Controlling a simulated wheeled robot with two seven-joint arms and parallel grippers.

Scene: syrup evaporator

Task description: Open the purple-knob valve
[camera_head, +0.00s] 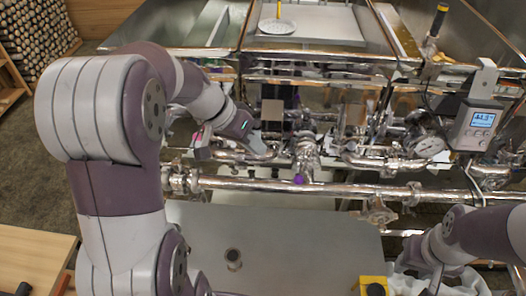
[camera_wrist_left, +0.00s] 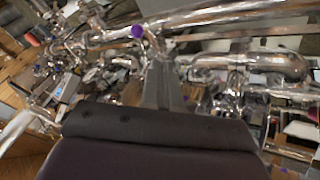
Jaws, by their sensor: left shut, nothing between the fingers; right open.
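The purple knob (camera_head: 298,180) sits at the front of a shiny metal valve (camera_head: 306,158), just above the long front pipe. In the left wrist view the purple knob (camera_wrist_left: 137,31) is beside a pipe, just beyond and left of my fingertips. My left gripper (camera_head: 272,152) is shut and empty, up and left of the knob in the head view. Its closed fingers (camera_wrist_left: 160,65) point toward the pipework; contact with the knob cannot be told. My right gripper (camera_head: 437,282) is low at the right, partly cut off by the frame edge, open and away from the valve.
The long metal pipe (camera_head: 345,189) crosses in front of the valve. Evaporator pans stand behind. A flat grey surface (camera_head: 290,240) lies below, with a yellow object (camera_head: 373,286) near its front.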

